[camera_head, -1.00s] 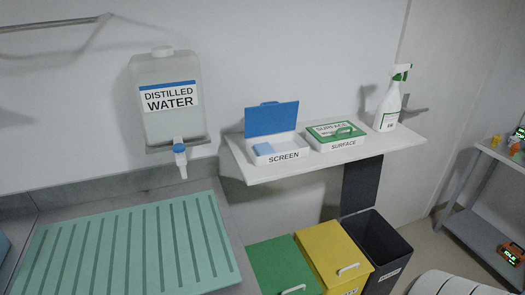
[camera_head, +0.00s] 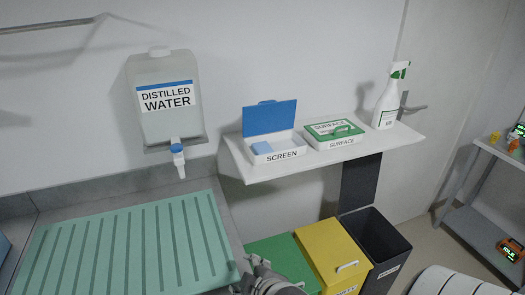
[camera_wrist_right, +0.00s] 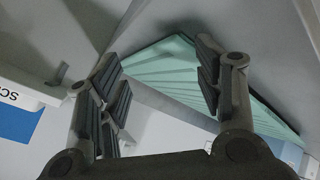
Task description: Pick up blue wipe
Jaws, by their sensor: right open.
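The blue wipe (camera_head: 262,148) lies in the left part of the white SCREEN box (camera_head: 281,156). The box's blue lid (camera_head: 270,118) stands open behind it. The box stands on the wall shelf (camera_head: 240,160). My right gripper (camera_head: 262,275) shows at the bottom edge of the head view, below and in front of the shelf, apart from the wipe. In the right wrist view the gripper (camera_wrist_right: 160,65) is open and empty. That view shows the box's label upside down at the left edge, with part of the blue lid. The wipe is not visible there. My left gripper is not in view.
A closed green SURFACE box (camera_head: 335,138) and a spray bottle (camera_head: 387,105) stand to the right on the shelf. A distilled water tank (camera_head: 165,115) hangs left. A green ribbed mat (camera_head: 120,245) lies below it. Green, yellow (camera_head: 330,250) and black bins stand under the shelf.

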